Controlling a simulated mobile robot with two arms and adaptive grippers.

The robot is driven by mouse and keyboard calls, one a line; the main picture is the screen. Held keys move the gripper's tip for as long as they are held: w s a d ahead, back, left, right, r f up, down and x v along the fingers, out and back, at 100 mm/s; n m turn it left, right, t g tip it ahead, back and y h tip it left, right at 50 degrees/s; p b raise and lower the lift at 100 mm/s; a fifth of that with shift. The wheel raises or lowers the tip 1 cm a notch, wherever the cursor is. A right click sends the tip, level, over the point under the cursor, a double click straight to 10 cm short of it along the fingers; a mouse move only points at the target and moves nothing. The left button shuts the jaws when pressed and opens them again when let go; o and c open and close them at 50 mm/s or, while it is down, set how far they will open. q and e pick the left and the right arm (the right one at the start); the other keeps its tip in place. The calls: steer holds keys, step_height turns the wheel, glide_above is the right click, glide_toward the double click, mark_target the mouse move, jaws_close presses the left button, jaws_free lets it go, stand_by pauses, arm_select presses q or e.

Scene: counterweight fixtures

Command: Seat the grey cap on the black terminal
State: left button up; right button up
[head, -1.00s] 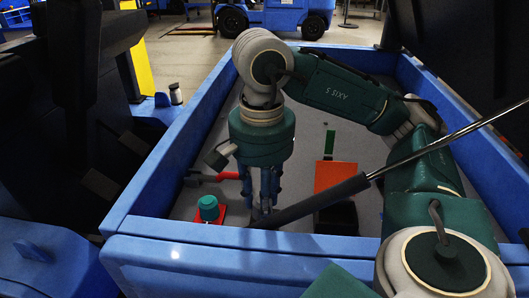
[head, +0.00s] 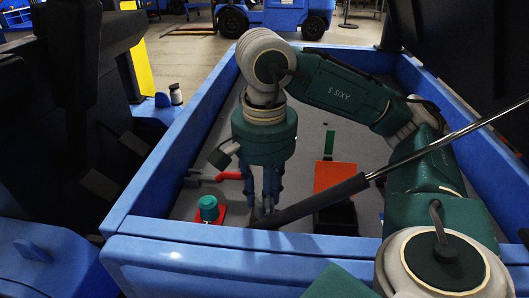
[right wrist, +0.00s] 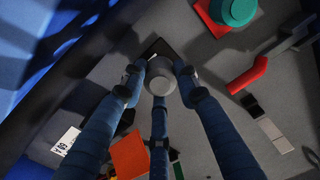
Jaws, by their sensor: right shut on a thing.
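My right gripper (head: 264,203) points down inside the blue bay, and its blue fingers are closed. In the right wrist view the fingers (right wrist: 160,80) are shut around the round grey cap (right wrist: 161,70). A black square piece, which looks like the base of the black terminal (right wrist: 154,47), shows just behind the cap. The cap covers most of it, so I cannot tell whether they touch. In the head view, the fingers and a dark rod largely hide this spot. My left gripper is not in view.
A teal knob (head: 208,206) on a red base stands left of the fingers. A red-handled lever (head: 230,176) lies behind it. An orange panel (head: 335,176) stands to the right. The dark rod (head: 315,200) slants across the bay near the fingers. Blue walls enclose the bay.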

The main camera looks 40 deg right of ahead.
arm_select(q)
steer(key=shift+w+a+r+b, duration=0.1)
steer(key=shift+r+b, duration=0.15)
steer(key=shift+b, duration=0.05)
arm_select(e)
steer(key=shift+f, duration=0.3)
stand_by(0.3)
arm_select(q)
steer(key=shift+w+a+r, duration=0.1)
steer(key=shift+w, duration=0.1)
arm_select(e)
steer(key=shift+f, duration=0.25)
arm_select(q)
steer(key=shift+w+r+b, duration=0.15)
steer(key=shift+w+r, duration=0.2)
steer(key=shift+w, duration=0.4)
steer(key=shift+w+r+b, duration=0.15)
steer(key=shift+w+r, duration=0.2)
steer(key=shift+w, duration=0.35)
arm_select(e)
steer(key=shift+f, duration=0.15)
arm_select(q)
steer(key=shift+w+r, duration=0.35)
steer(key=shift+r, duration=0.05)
arm_select(e)
steer(key=shift+f, duration=0.2)
